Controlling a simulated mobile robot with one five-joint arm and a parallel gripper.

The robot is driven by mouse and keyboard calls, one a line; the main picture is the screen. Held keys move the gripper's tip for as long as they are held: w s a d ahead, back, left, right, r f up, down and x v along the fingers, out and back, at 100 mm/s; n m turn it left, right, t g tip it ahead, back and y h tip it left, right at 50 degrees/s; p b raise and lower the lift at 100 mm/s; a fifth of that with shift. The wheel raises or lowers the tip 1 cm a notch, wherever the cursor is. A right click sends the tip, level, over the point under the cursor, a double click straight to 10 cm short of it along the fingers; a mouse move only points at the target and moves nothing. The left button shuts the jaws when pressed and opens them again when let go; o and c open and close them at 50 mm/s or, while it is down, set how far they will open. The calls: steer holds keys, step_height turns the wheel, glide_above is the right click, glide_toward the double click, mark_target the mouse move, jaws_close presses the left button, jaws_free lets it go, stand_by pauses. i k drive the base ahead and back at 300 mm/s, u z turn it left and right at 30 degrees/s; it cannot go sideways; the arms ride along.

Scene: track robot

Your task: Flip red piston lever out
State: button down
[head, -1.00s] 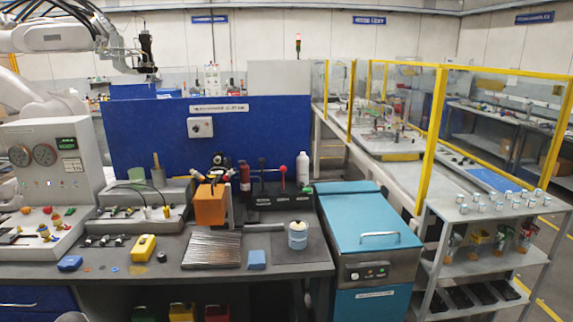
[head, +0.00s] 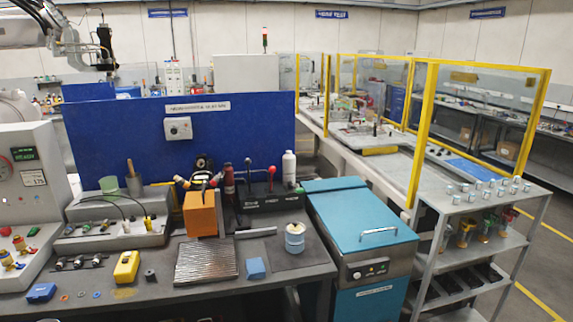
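A lever with a red ball knob (head: 271,170) stands on a dark lever block (head: 262,204) at the back of the grey workbench, in front of the blue panel. It looks roughly upright, but its exact tilt is too small to tell. A black-knobbed lever (head: 248,162) stands to its left on the same block. My gripper is not in view, and nothing touches the red lever.
An orange block (head: 200,214) and a dark red bottle (head: 229,182) stand left of the levers, a white bottle (head: 289,169) to the right. A ribbed metal plate (head: 207,261), blue block (head: 255,268) and round canister (head: 295,238) lie in front. A teal cabinet (head: 362,225) adjoins the bench.

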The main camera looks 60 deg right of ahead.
mark_target(272, 170)
steer(key=z, duration=0.95)
